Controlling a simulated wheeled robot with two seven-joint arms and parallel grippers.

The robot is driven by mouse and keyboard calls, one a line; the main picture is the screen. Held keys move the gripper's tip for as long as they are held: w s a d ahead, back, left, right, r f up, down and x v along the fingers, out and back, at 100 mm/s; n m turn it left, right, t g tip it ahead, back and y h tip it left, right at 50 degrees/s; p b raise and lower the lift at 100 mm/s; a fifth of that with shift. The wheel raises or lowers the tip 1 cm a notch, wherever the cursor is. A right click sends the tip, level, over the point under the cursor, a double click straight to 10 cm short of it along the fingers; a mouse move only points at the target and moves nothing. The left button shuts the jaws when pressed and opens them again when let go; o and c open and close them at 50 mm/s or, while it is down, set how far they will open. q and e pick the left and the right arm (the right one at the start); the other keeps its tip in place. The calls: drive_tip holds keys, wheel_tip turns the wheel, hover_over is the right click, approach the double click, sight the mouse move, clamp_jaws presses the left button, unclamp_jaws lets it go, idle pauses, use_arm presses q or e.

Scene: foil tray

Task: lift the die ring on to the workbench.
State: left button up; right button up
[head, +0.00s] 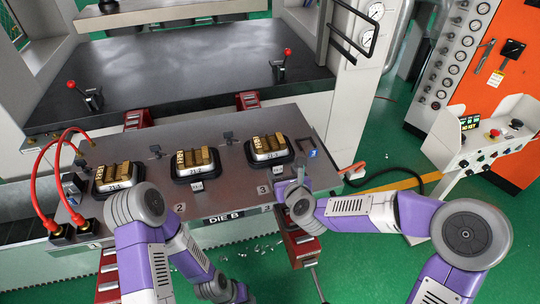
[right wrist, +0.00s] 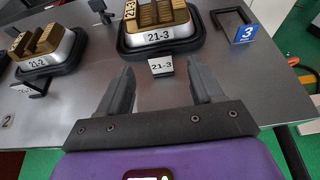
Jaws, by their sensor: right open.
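No separate ring is clearly visible. On the grey plate marked DIE B (head: 240,196) sit brass-topped die blocks in black-rimmed trays: 21-3 (head: 268,147), 21-2 (head: 194,163) and a left one (head: 117,178). In the right wrist view, block 21-3 (right wrist: 160,37) lies beyond my right gripper (right wrist: 163,88). Its fingers are apart, with nothing between them, pointing toward the 21-3 tag (right wrist: 161,66). In the head view my right gripper (head: 299,172) is at the plate's front right, partly hidden by its wrist. My left arm reaches the plate's front left; its gripper does not show.
A dark flat bench surface (head: 185,72) with red-knobbed levers (head: 280,65) lies behind the plate. Red hoses (head: 45,175) curve at the plate's left. Black handles (right wrist: 237,17) stand on the plate near a blue 3 sign (right wrist: 244,34). A control console (head: 485,130) stands at right.

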sight(278, 166)
drive_tip(key=x, duration=0.6)
drive_tip(key=shift+f, duration=0.2)
drive_tip(key=shift+r, duration=0.1)
clamp_jaws()
